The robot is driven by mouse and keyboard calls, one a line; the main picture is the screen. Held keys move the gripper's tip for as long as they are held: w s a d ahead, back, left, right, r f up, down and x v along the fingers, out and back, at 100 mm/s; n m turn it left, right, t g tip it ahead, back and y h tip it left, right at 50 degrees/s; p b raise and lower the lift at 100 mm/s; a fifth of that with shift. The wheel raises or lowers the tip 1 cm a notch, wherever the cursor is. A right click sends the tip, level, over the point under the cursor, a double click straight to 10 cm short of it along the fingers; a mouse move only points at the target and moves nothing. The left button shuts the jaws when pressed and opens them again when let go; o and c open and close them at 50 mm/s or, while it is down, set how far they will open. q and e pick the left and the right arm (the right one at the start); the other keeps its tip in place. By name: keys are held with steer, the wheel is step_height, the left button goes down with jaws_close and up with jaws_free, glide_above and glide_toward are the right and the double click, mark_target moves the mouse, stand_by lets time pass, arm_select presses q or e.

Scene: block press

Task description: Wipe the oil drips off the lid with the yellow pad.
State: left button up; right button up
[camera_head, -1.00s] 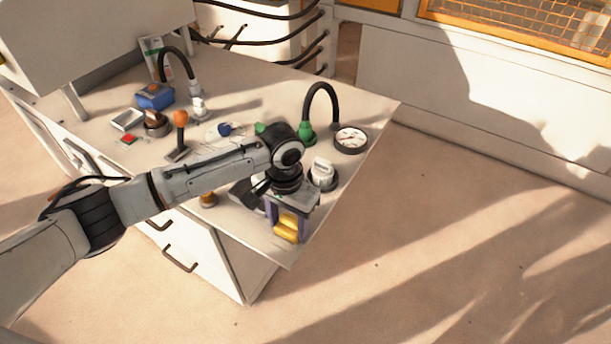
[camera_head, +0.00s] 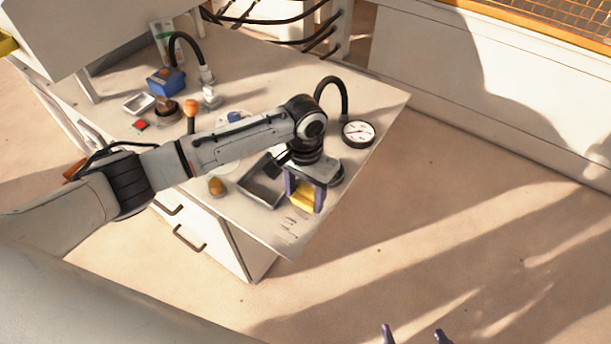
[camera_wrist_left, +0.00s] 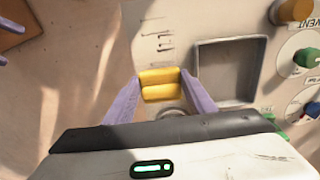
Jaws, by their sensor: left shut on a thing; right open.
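My left gripper (camera_head: 304,196) is shut on the yellow pad (camera_head: 302,200), near the right edge of the bench top. In the left wrist view, the pad (camera_wrist_left: 160,84) sits between the purple fingers of the left gripper (camera_wrist_left: 161,84). Several thin dark streaks (camera_head: 288,230), which look like the drips, lie on the pale surface at the bench's front corner; they show beyond the pad in the left wrist view (camera_wrist_left: 158,45). I cannot tell whether the pad touches the surface. My right gripper (camera_head: 415,334) is open and empty at the bottom edge of the head view.
A shallow grey tray (camera_head: 262,190) lies left of the pad. An amber knob (camera_head: 217,186), a round gauge (camera_head: 358,133), a blue box (camera_head: 166,81) and an orange-topped lever (camera_head: 190,108) stand on the bench (camera_head: 250,222). Open floor lies to the right.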

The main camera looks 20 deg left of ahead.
arm_select(q)
step_height(320, 180, up, 2)
steer(key=shift+r+p, duration=0.1)
steer(key=shift+p, duration=0.45)
steer(key=shift+r, duration=0.95)
